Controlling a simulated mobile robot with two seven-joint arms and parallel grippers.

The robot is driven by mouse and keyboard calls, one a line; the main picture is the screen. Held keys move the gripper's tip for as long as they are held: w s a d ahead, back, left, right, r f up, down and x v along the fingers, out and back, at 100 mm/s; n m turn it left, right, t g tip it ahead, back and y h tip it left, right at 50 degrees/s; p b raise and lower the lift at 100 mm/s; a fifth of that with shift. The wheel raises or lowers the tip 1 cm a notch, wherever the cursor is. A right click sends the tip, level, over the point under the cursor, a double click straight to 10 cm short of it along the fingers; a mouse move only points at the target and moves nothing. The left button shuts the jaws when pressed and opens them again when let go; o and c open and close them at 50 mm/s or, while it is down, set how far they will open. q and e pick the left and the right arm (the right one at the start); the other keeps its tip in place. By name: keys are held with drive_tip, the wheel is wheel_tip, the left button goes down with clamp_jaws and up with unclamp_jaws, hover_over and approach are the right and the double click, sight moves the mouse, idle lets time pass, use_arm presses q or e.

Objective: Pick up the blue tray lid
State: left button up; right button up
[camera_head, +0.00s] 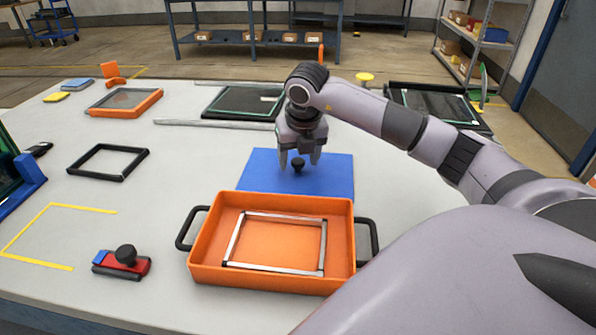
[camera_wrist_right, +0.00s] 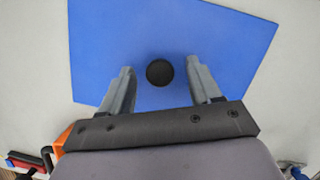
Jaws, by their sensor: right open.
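The blue tray lid (camera_head: 255,178) is a flat blue sheet lying on the table behind the orange tray (camera_head: 203,245). A black round knob (camera_head: 298,164) stands near its middle. My right gripper (camera_head: 300,163) points down over the lid, open, with a finger on each side of the knob in the head view. In the right wrist view the knob (camera_wrist_right: 160,73) sits centred between the spread fingers of the gripper (camera_wrist_right: 162,72), apart from both, with the blue lid (camera_wrist_right: 200,35) around it. My left gripper is not in view.
The orange tray with black handles holds a silver frame (camera_head: 325,250). A red block with a black knob (camera_head: 122,262) is at front left, a black frame (camera_head: 108,162) at left. Another orange tray (camera_head: 125,102) and dark panels (camera_head: 243,101) stand behind. The table right of the lid looks clear.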

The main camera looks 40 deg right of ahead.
clamp_jaws()
drive_tip(key=shift+r, duration=0.1)
